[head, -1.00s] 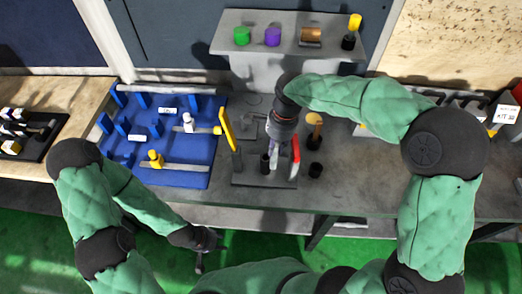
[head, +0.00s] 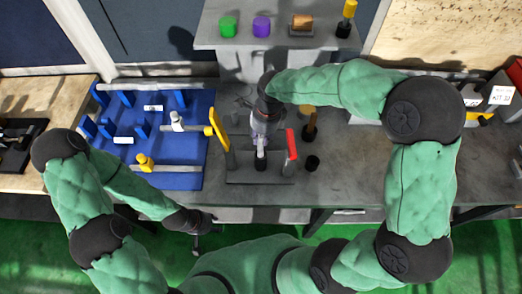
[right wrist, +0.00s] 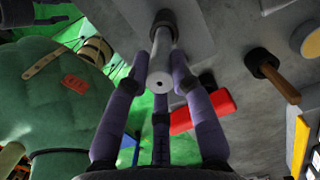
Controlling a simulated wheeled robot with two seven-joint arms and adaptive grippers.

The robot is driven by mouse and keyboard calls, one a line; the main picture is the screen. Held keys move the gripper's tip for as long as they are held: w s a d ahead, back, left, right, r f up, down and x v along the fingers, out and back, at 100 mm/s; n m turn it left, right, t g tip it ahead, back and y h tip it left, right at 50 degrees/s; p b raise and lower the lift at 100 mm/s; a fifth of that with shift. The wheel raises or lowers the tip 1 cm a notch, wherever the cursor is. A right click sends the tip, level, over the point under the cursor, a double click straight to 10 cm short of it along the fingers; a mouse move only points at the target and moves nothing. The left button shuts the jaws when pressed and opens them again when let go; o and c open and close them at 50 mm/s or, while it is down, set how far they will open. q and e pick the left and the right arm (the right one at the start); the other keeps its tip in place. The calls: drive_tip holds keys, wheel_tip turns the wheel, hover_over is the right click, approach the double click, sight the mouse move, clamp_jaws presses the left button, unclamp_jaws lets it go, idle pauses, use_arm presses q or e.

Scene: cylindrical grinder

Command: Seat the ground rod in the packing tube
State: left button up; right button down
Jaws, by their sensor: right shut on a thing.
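My right gripper (head: 261,143) points down over a dark plate (head: 240,178) on the bench. In the right wrist view its purple fingers (right wrist: 160,88) are shut around the grey rod (right wrist: 160,72), whose near end has a small centre hole. The rod's far end meets a dark round collar (right wrist: 163,19). A short black cylinder (head: 261,161) shows right below the gripper in the head view. I cannot tell how deep the rod sits in it, or whether it is the packing tube. My left gripper (head: 207,224) hangs in front of the bench, its fingers too small to read.
The blue tray (head: 190,180) lies left. A shelf (head: 220,42) with coloured pieces stands behind.

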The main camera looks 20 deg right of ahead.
sight(261, 149)
drive_tip(key=shift+f+b, duration=0.5)
drive_tip(key=shift+f, duration=3.6)
drive_tip(key=c, duration=1.1)
unclamp_jaws()
drive_tip(key=r, duration=0.4)
drive_tip(key=d+r+p, duration=0.1)
drive_tip(key=r, duration=0.7)
drive_tip(key=shift+s+d+p, duration=0.2)
drive_tip(key=shift+s+p, duration=0.15)
drive_tip(key=shift+p, duration=0.05)
